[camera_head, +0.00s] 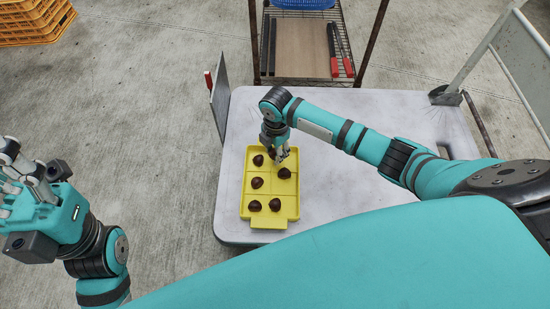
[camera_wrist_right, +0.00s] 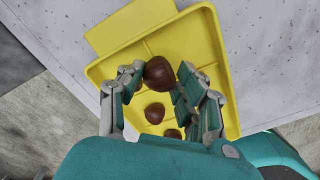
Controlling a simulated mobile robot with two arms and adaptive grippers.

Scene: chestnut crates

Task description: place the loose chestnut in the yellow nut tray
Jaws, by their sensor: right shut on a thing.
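The yellow nut tray (camera_head: 270,224) lies on the pale tabletop, divided into compartments, with several dark brown chestnuts over or in it. It also fills the middle of the right wrist view (camera_wrist_right: 210,45). My right gripper (camera_head: 281,157) is above the tray's far right part, its fingers pointing down. In the wrist view it is shut on a chestnut (camera_wrist_right: 159,73), held between the fingertips. That chestnut seems to be the one just below the fingers in the head view (camera_head: 284,173). Other chestnuts (camera_wrist_right: 154,113) show between the fingers. My left gripper (camera_head: 22,172) is away at the left, its opening unclear.
The pale table (camera_head: 335,185) is clear right of the tray. A grey upright panel (camera_head: 220,98) stands at the table's far left corner. A wire rack (camera_head: 305,45) with a brown board and red-handled tools stands behind. Yellow crates (camera_head: 30,20) sit on the floor, far left.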

